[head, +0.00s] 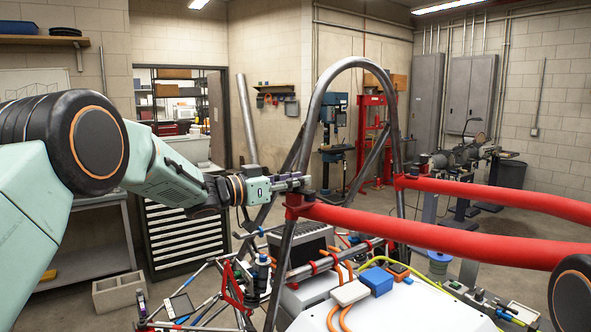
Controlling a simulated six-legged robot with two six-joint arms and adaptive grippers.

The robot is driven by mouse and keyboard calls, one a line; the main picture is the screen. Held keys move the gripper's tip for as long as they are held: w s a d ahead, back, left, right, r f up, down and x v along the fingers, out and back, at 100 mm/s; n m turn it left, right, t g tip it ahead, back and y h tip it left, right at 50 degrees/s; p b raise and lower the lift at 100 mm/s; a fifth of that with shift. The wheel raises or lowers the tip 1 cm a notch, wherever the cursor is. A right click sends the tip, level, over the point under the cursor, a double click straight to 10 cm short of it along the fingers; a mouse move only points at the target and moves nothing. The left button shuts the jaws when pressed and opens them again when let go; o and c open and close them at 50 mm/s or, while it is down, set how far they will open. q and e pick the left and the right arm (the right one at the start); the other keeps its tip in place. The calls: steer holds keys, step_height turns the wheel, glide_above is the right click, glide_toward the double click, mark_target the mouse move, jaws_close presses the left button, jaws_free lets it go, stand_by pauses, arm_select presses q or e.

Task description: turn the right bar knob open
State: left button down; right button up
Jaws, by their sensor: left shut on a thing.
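Two red bars run from the tube hoop (318,98) toward the right edge. The near red bar (440,236) meets the hoop's near leg at a red clamp (296,204). The far red bar (490,193) meets the other leg at a similar clamp. My left gripper (298,183) reaches in from the left, level, just above the near clamp. It is shut on a small dark knob at the near bar's end. The fingers hide most of the knob, so its turn angle cannot be told. My right gripper is out of view.
Below the bars lie a white panel, a blue box (376,281), a white box (350,292) and orange and yellow cables. Thin tubes and tools stand at the lower left. A drawer cabinet (185,236) stands behind my left arm. Open floor lies behind the hoop.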

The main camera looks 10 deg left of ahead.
arm_select(q)
steer(key=shift+r+m+g+h+p, duration=0.15)
steer(key=shift+m+g+h+p, duration=0.15)
steer(key=shift+m+g+h, duration=0.95)
steer(key=shift+g, duration=0.55)
steer(key=shift+r+m+g+h, duration=0.1)
steer(key=shift+m+g+h, duration=0.35)
steer(key=shift+m+g, duration=0.25)
steer(key=c, duration=1.5)
jaws_free()
steer(key=o, duration=0.5)
steer(key=shift+s+a, duration=0.1)
steer(key=shift+s, duration=0.05)
steer(key=shift+c, duration=0.2)
